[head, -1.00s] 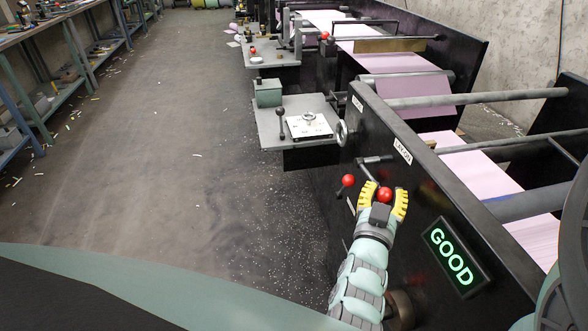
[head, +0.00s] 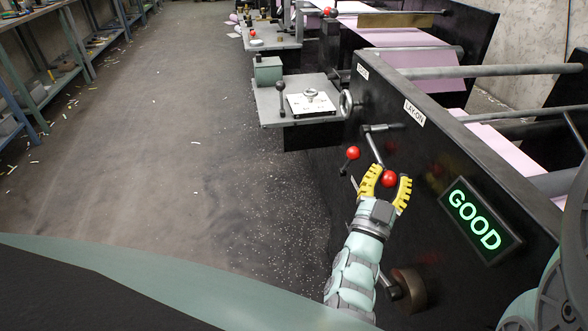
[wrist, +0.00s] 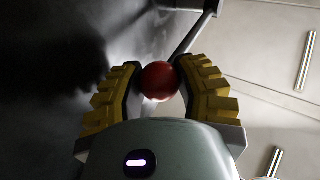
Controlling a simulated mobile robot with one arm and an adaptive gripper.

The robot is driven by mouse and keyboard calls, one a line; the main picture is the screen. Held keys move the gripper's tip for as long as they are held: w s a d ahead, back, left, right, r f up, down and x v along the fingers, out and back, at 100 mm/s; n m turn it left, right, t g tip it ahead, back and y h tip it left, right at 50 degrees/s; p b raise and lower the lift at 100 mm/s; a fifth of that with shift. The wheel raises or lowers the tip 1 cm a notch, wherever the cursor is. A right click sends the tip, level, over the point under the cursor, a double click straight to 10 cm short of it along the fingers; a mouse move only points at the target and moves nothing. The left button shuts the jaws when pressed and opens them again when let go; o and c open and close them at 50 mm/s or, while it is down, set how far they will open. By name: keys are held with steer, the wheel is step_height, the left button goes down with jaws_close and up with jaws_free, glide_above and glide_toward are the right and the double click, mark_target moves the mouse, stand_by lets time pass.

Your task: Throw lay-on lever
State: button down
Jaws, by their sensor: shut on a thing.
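The lay-on lever is a dark rod (head: 375,149) ending in a red ball knob (head: 389,178), on the black machine side panel under the "LAY-ON" label (head: 414,113). My gripper (head: 387,180) has yellow ribbed fingers, one on each side of this knob, and is shut on it. In the wrist view the red knob (wrist: 160,81) sits between the two fingertips, with the rod (wrist: 190,42) running up and right from it. The rod runs from the knob up to a pivot on the panel.
A second red-knobbed lever (head: 352,153) stands just left of my gripper. A green "GOOD" sign (head: 474,220) is on the panel to the right. A grey shelf (head: 297,100) with a handwheel beside it juts out farther along. The floor (head: 190,170) at left is open, with scattered scraps.

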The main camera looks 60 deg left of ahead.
steer(key=c, duration=0.9)
jaws_free()
steer(key=shift+o, duration=0.2)
steer(key=v, duration=1.2)
